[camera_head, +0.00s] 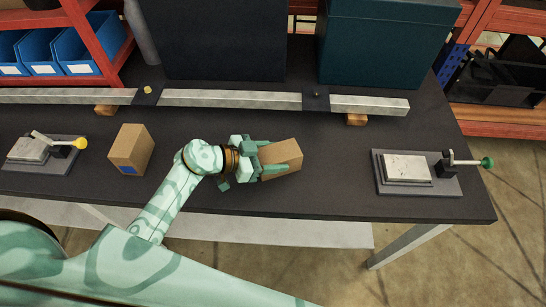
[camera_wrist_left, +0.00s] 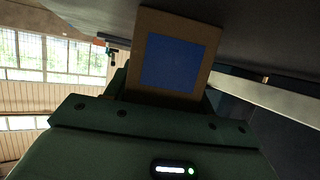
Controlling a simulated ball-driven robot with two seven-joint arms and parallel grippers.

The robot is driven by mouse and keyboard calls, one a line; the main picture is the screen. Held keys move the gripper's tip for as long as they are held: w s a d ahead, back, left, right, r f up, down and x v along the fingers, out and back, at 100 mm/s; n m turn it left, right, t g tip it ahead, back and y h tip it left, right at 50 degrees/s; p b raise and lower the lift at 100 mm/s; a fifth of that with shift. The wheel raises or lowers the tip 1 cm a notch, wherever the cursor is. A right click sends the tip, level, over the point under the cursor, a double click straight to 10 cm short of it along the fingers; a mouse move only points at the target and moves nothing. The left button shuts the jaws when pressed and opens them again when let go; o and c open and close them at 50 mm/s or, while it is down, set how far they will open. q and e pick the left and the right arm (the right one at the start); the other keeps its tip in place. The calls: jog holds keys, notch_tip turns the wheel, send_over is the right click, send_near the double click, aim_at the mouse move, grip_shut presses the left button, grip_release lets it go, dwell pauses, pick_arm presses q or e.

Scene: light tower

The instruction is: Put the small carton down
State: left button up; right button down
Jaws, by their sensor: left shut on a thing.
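A small brown carton (camera_head: 281,157) is held between the fingers of my left gripper (camera_head: 268,163), right of the middle of the dark table (camera_head: 340,185). In the left wrist view the carton (camera_wrist_left: 205,35) shows a blue square on the face toward the camera. I cannot tell whether it touches the table top. A second brown carton (camera_head: 130,148) with a blue patch stands on the table to the left of my left arm, apart from the gripper. My right gripper is not in view.
Devices with pale plates and levers stand at the left (camera_head: 42,152) and right (camera_head: 408,168). A long metal bar (camera_head: 220,98) on wooden blocks crosses the table behind. Dark cases (camera_head: 385,45) stand at the back. The table between the held carton and right device is clear.

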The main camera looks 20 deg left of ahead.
pick_arm(q)
jog(key=shift+r, duration=0.1)
jog(key=o, duration=1.1)
jog(key=shift+c, duration=0.2)
jog(key=p+v, duration=0.3)
jog(key=v, duration=0.9)
jog(key=shift+r, duration=0.1)
